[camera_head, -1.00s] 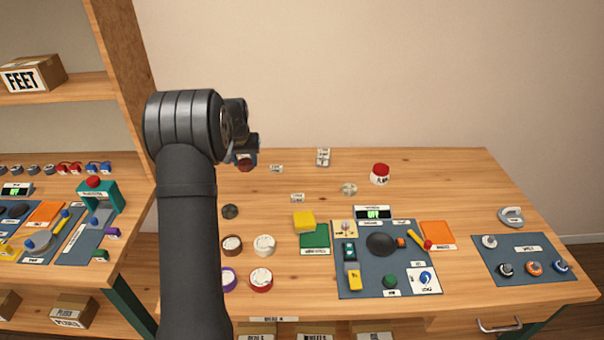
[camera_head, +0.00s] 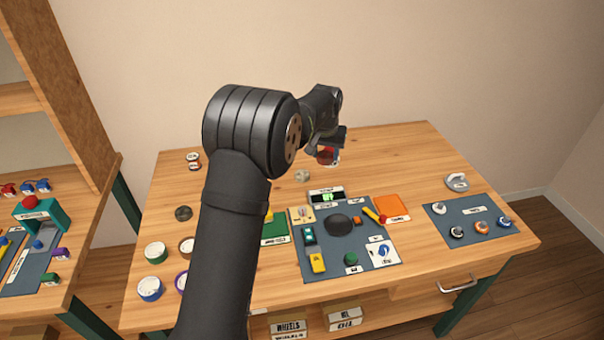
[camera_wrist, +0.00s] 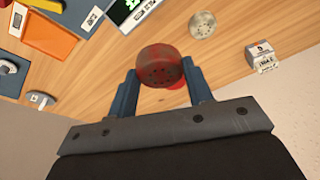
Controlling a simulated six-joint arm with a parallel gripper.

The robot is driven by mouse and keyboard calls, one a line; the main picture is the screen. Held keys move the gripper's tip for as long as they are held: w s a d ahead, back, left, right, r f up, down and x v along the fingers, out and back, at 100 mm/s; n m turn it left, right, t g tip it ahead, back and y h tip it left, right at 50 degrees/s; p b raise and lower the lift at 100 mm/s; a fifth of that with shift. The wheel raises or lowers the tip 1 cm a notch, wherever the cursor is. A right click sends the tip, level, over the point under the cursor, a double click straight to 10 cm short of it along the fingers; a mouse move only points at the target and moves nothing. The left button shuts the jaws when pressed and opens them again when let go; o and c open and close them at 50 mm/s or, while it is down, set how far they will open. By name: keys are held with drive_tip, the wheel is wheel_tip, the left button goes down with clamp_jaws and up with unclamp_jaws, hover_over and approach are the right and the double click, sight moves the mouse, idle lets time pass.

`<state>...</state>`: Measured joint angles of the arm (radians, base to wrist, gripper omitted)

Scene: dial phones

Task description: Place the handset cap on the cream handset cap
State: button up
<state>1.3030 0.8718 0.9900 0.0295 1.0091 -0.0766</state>
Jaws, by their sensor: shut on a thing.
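My gripper (camera_wrist: 160,82) is shut on a dark red, round handset cap (camera_wrist: 158,66), its perforated face showing in the wrist view. The fingers press on its left and right sides. The cream handset cap (camera_wrist: 202,25), also perforated, lies on the wooden table beyond and to the right, apart from the held cap. It also shows in the head view (camera_head: 302,176), left of and below my gripper. In the head view my gripper is above the back of the table, and the held cap is hard to separate from a red-topped container there.
A blue-grey mat (camera_head: 338,255) with several parts lies in front, with a green pad (camera_head: 275,230) on its left and an orange pad (camera_head: 393,207) at its right. A small white labelled box (camera_wrist: 262,58) stands near the cream cap. Another mat (camera_head: 490,236) lies farther right.

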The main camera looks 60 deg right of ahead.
drive_tip(key=shift+s+d, duration=0.2)
drive_tip(key=shift+s, duration=0.45)
drive_tip(key=shift+w+d+f, duration=0.1)
drive_tip(key=shift+f, duration=0.05)
hover_over(303, 172)
drive_tip(key=f, duration=0.4)
drive_tip(key=a+f, duration=0.1)
drive_tip(key=f, duration=0.1)
drive_tip(key=shift+f, duration=2.25)
drive_tip(key=shift+f, duration=0.15)
drive_tip(key=o, duration=0.9)
drive_tip(key=shift+o, duration=0.2)
drive_tip(key=v, duration=1.2)
